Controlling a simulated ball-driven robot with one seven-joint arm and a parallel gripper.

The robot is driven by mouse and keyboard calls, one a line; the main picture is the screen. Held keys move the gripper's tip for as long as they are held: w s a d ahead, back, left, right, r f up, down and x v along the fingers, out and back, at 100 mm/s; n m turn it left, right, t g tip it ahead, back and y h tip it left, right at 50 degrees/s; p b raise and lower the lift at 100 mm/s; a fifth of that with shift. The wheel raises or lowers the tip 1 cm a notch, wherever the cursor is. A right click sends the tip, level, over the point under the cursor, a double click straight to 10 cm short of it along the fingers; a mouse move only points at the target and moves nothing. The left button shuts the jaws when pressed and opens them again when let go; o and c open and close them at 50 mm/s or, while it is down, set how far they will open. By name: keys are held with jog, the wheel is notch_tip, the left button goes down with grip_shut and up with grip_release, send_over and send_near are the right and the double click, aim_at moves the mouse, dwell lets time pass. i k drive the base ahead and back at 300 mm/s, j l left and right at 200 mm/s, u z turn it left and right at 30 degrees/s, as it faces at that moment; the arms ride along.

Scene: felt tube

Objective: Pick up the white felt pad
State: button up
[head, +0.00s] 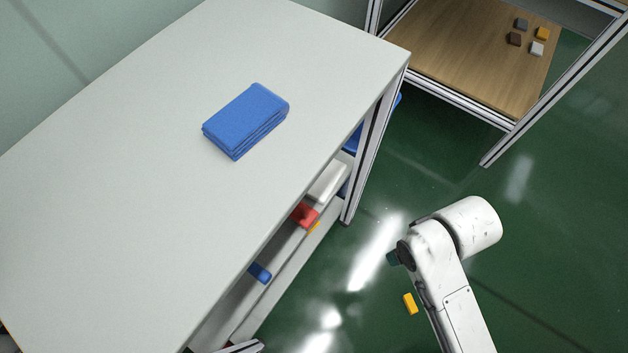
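A small white block (537,48), which looks like the white felt pad, lies on the wooden shelf (455,60) at the top right. It sits beside a yellow block (542,33), a dark brown block (514,39) and a grey block (521,24). It is too small for me to tell its material. My white arm rises from the bottom right, well apart from the wooden shelf. My gripper's fingers do not show.
A pale table (130,190) fills the left, with a folded blue cloth (247,120) on it. Under it, a shelf holds a white item (327,181), a red one (304,214) and a blue one (260,272). A yellow block (410,304) shows against the green floor (570,250).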

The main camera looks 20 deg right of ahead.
aim_at(322, 190)
jog(key=i+l+u, duration=0.15)
jog(key=l+u, duration=0.3)
jog(key=i+l+u, duration=0.15)
jog(key=l+u, duration=0.2)
jog(key=u, duration=0.15)
